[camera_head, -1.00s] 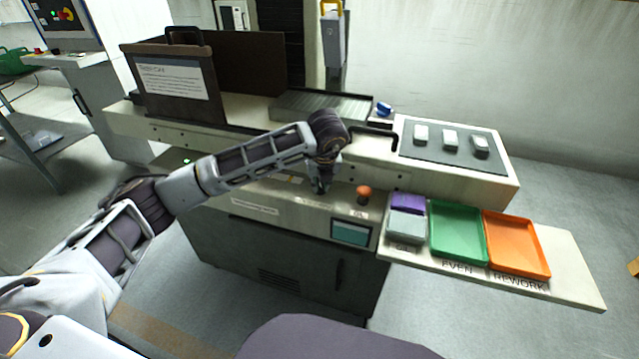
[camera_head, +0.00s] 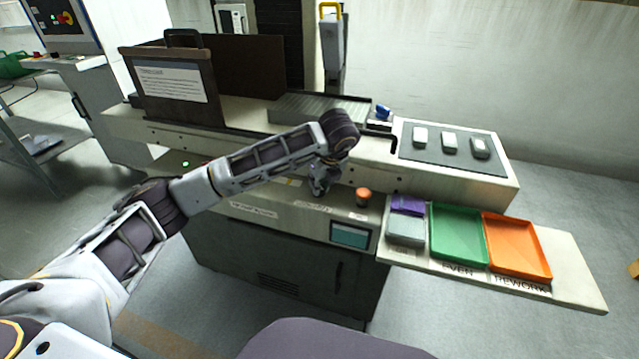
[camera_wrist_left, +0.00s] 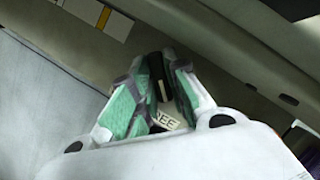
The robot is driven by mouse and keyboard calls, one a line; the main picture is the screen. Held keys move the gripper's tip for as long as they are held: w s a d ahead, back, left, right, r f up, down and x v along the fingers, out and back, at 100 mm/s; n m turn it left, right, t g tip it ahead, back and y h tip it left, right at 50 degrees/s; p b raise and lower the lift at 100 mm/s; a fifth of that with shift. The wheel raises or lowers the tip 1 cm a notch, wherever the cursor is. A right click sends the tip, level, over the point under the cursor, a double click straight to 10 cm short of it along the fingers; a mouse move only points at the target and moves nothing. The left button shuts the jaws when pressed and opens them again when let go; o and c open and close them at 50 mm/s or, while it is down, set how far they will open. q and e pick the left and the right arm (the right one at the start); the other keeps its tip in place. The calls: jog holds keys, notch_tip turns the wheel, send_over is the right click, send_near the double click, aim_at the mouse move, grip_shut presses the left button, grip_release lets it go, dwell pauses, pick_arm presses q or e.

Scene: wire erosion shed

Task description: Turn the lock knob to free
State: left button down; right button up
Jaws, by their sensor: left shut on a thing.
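My left gripper (camera_head: 320,188) is at the sloped front panel (camera_head: 285,206) of the machine, left of an orange button. In the left wrist view its green-padded fingers (camera_wrist_left: 157,95) are shut on a small dark part, the lock knob (camera_wrist_left: 161,90), which is mostly hidden between them. A white label (camera_wrist_left: 167,121) ending in "REE" shows beside the fingertips. In the head view the knob is hidden by the gripper and wrist. My right gripper is not in view.
The orange button (camera_head: 363,195) and a small screen (camera_head: 350,234) are right of the gripper. A green tray (camera_head: 458,262) and an orange tray (camera_head: 520,273) sit on the side shelf. A blue-handled part (camera_head: 383,111) and a dark cover (camera_head: 160,108) stand behind my arm.

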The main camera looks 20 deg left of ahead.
pick_arm(q)
jog(key=c, duration=1.4)
grip_release()
jog(key=shift+r, duration=0.1)
jog(key=v, duration=1.1)
jog(key=shift+d+r, duration=0.1)
jog(key=shift+r, duration=0.3)
jog(key=shift+s, duration=0.1)
